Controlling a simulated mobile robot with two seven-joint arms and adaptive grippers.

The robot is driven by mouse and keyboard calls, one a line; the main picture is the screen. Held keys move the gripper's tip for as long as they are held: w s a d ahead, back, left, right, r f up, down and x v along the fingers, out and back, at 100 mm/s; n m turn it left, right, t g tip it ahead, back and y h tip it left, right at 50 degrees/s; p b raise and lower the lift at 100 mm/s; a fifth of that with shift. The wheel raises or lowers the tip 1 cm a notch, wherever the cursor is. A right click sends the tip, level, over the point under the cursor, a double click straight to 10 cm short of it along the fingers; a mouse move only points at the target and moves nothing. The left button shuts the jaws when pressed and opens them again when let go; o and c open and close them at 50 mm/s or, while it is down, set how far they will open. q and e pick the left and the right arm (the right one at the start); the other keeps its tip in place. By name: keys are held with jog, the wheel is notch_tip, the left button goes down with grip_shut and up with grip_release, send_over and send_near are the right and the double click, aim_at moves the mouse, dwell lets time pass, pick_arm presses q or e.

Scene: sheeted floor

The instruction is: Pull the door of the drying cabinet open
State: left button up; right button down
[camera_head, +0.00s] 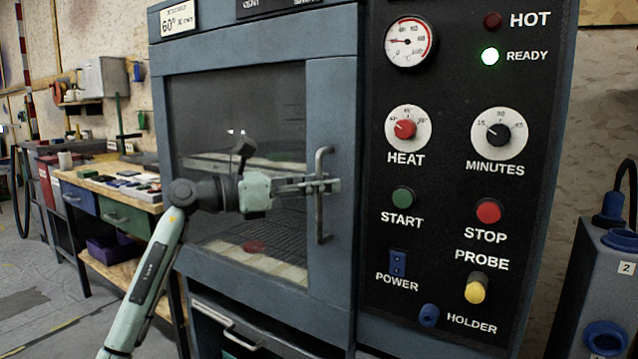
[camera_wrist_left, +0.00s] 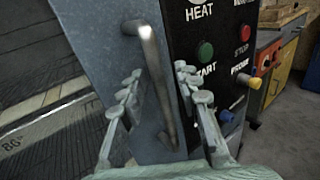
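The drying cabinet (camera_head: 345,35) is blue-grey and has a glass-fronted door (camera_head: 250,275). The door looks closed against its frame. A vertical metal bar handle (camera_head: 321,225) sits at the door's right edge. It also shows in the left wrist view (camera_wrist_left: 152,75). My left gripper (camera_head: 318,186) is at the handle's upper middle part. In the left wrist view its fingers (camera_wrist_left: 160,85) are spread apart, one on each side of the handle, with gaps showing. My right gripper is in neither view.
A black control panel (camera_head: 445,180) with dials and buttons lies right of the door; its READY lamp (camera_head: 490,56) glows green. A drawer handle (camera_head: 228,325) is below. A grey-blue unit (camera_head: 600,285) stands right. A workbench (camera_head: 110,185) stands left. A red item (camera_head: 253,246) is behind the glass.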

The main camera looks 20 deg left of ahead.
pick_arm(q)
grip_shut()
jog(key=shift+s, duration=0.1)
dwell(0.4)
